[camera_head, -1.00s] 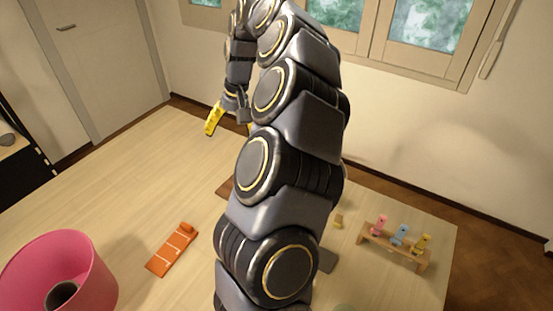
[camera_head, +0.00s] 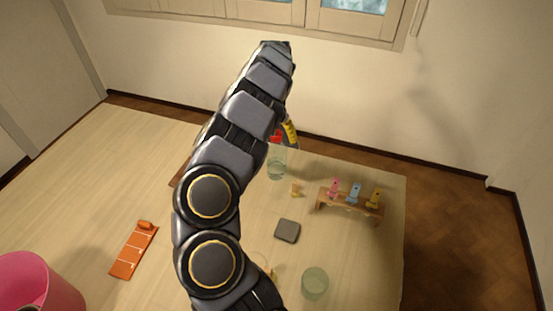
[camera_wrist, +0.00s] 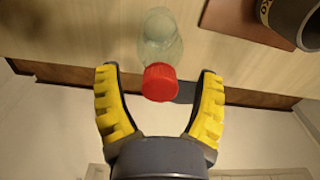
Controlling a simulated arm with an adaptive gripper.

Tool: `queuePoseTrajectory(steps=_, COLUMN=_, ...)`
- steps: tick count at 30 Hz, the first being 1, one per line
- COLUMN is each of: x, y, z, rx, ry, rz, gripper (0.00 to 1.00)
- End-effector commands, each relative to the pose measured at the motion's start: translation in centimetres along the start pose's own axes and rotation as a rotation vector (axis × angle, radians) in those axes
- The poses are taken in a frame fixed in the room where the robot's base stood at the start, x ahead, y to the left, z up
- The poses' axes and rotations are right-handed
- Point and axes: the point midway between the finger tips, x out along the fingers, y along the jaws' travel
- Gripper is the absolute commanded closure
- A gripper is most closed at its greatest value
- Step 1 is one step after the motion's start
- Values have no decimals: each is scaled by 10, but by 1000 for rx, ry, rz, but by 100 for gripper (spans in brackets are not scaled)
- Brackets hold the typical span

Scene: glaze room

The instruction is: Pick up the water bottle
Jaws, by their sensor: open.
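The water bottle (camera_head: 277,165) is clear with a red cap, and stands on the table, partly behind my arm in the head view. It also shows in the wrist view (camera_wrist: 161,40), where its red cap (camera_wrist: 160,82) faces the camera. My gripper (camera_wrist: 158,77) is open, with one yellow finger on each side of the cap and a visible gap on both sides. In the head view my gripper (camera_head: 284,131) is at cap height, mostly hidden by the arm, with one yellow finger visible.
A wooden rack (camera_head: 349,206) with pink, blue and yellow pieces stands right of the bottle. A grey square (camera_head: 287,231) and a greenish glass (camera_head: 314,285) are nearer. An orange strip (camera_head: 133,252) and a pink bucket (camera_head: 38,285) are left. A dark cylinder (camera_wrist: 294,22) shows in the wrist view.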

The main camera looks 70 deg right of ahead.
Motion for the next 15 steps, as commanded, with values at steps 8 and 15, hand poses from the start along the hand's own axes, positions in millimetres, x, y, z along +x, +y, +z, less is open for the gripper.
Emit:
queuePoseTrajectory(steps=8, x=18, y=1, z=0, rx=0, ry=0, rz=1, gripper=32)
queuePoseTrajectory(steps=15, x=17, y=1, z=0, rx=0, ry=0, rz=1, gripper=100)
